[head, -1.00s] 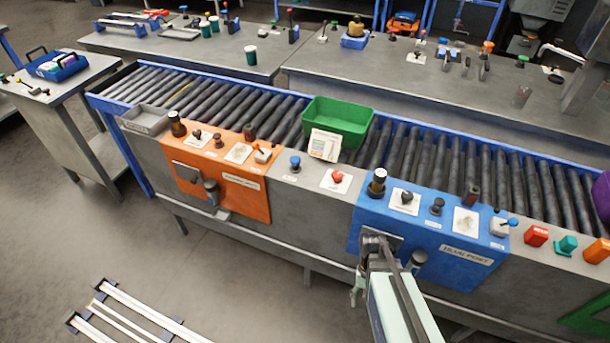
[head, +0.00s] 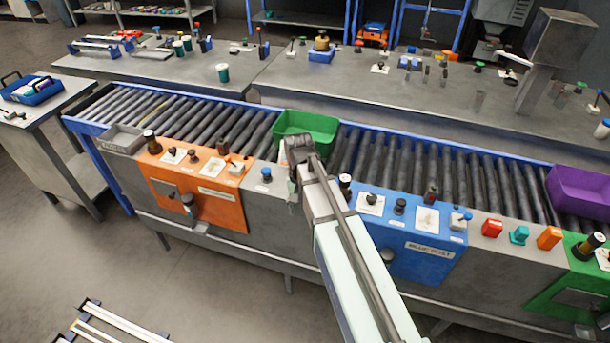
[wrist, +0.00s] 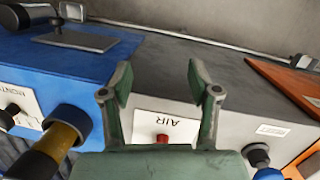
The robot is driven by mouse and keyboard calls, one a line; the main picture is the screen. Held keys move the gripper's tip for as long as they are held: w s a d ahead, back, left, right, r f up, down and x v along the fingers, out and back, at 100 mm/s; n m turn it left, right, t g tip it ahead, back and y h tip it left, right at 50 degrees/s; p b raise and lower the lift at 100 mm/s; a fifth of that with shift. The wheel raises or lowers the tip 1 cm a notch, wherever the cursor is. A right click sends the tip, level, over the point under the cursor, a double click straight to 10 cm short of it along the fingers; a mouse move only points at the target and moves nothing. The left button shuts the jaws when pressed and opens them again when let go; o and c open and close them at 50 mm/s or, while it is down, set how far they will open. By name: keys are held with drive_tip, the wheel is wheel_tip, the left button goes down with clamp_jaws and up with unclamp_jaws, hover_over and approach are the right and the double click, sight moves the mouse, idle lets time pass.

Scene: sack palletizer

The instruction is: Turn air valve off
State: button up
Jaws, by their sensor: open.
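The air valve is a small red knob (wrist: 162,138) on a white plate marked AIR (wrist: 184,126), which reads upside down in the wrist view. It sits on the grey console section between the blue and orange panels. My gripper (wrist: 158,76) is open, and the knob shows between its two green fingers, below the fingertips in the picture. I see no contact with the knob. In the head view my gripper (head: 292,190) is over the grey section in front of the green bin, and my arm hides the knob and its plate.
The blue panel (head: 415,245) and a dark-and-yellow post (wrist: 66,136) stand on one side. The orange panel (head: 205,190) and a blue knob (head: 266,173) are on the other. A green bin (head: 322,127) and a purple bin (head: 580,188) sit on the roller conveyor (head: 410,165).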

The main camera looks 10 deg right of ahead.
drive_tip(key=w+d+r+m+t+p, duration=0.15)
drive_tip(key=w+r, duration=0.25)
drive_tip(key=r, duration=0.6)
drive_tip(key=w+d+r+m+t+p, duration=0.15)
drive_tip(key=w+r, duration=0.35)
drive_tip(key=r, duration=0.6)
drive_tip(key=shift+g, duration=0.4)
drive_tip(key=f+p, duration=0.4)
drive_tip(key=f, duration=1.3)
drive_tip(key=shift+s+f, duration=0.2)
drive_tip(key=c, duration=1.1)
